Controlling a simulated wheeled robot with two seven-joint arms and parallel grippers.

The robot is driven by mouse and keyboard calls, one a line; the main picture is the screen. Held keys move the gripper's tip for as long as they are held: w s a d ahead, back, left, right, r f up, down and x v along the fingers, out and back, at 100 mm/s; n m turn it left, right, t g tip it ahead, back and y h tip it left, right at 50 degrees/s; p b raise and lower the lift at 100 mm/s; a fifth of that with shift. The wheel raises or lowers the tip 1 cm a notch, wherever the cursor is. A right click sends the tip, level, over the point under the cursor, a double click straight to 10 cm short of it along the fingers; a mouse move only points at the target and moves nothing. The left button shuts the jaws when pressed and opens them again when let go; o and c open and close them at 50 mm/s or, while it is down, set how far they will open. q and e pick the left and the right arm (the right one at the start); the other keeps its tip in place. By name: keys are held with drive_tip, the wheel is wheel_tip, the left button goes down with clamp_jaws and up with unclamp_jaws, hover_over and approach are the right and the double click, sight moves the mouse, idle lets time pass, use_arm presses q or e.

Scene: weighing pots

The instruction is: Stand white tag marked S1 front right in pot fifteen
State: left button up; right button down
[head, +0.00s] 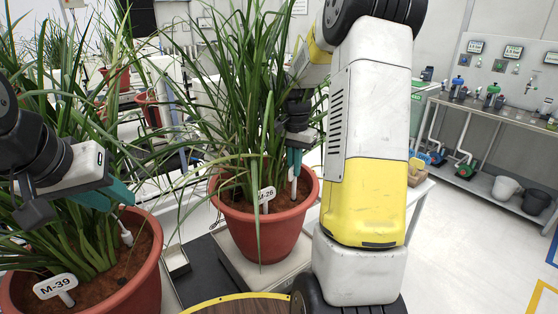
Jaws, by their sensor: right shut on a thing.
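My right gripper (295,165) reaches down through the leaves into the right-hand terracotta pot (262,232). Its teal fingers are shut on a thin white piece (293,188), which looks like the tag; its lower end is near the soil and no marking on it is readable. A white label reading M-26 (266,196) stands in that pot. My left gripper (118,194) is over the left terracotta pot (150,275), its fingertips close to a small white stick (125,232) in the soil. I cannot tell whether it grips it. No fifteen or S1 is readable.
A white label reading M-39 (56,287) stands in the left pot. The right-hand pot rests on a pale scale-like platform (232,263). Long leaves surround both grippers.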

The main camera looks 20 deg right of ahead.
drive_tip(key=shift+f, duration=2.15)
drive_tip(key=c, duration=1.5)
unclamp_jaws()
drive_tip(key=shift+r, duration=3.95)
